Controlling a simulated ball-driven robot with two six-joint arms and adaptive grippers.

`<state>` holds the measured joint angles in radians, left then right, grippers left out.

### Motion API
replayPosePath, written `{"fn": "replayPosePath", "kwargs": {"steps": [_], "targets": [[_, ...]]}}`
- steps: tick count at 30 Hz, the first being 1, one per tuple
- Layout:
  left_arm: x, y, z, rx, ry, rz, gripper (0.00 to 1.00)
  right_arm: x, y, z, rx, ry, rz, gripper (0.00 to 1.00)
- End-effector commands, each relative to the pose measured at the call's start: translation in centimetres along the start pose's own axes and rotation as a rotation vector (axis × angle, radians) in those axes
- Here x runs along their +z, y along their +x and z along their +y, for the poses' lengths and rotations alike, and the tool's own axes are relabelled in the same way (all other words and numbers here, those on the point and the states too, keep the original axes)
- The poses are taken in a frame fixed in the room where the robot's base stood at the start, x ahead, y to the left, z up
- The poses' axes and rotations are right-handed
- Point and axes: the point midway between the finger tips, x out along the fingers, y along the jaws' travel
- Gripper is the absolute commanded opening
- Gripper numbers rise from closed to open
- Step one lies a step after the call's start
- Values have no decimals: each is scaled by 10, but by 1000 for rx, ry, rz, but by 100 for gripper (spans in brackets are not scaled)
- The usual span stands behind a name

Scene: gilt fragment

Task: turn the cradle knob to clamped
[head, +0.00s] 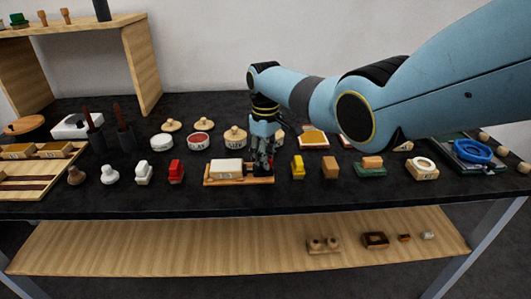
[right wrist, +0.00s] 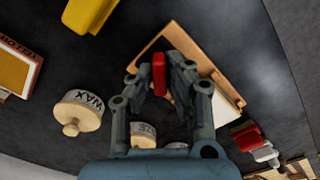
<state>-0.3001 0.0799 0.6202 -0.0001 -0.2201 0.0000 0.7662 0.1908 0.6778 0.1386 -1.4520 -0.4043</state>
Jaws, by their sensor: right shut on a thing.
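The cradle is a shallow wooden tray (head: 210,182) in the middle of the dark table, with a pale block (head: 227,168) lying in it. My right gripper (head: 262,167) reaches down over the cradle's right end. In the right wrist view its fingers (right wrist: 160,78) are shut on the red knob (right wrist: 159,72), which sticks out between the fingertips beside the cradle's wooden edge (right wrist: 155,42). In the head view the gripper hides the knob. I cannot read any mark for its position. My left gripper does not show.
A red block (head: 176,172) stands left of the cradle and a yellow block (head: 298,168) right of it. Behind are lidded jars, one marked SIZE (head: 235,138); a WAX jar (right wrist: 78,112) is near the gripper in the wrist view. The table's front strip is clear.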

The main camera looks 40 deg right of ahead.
Motion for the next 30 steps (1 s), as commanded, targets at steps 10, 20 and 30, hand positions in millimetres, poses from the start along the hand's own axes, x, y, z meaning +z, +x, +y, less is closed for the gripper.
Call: {"fn": "replayPosePath", "kwargs": {"steps": [10,20,30], "targets": [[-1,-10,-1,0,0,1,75,-1,-2,0,2,-327,3,0],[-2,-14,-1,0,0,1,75,-2,-2,1,3,-590,4,0],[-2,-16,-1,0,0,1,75,-2,-2,1,4,-737,4,0]]}}
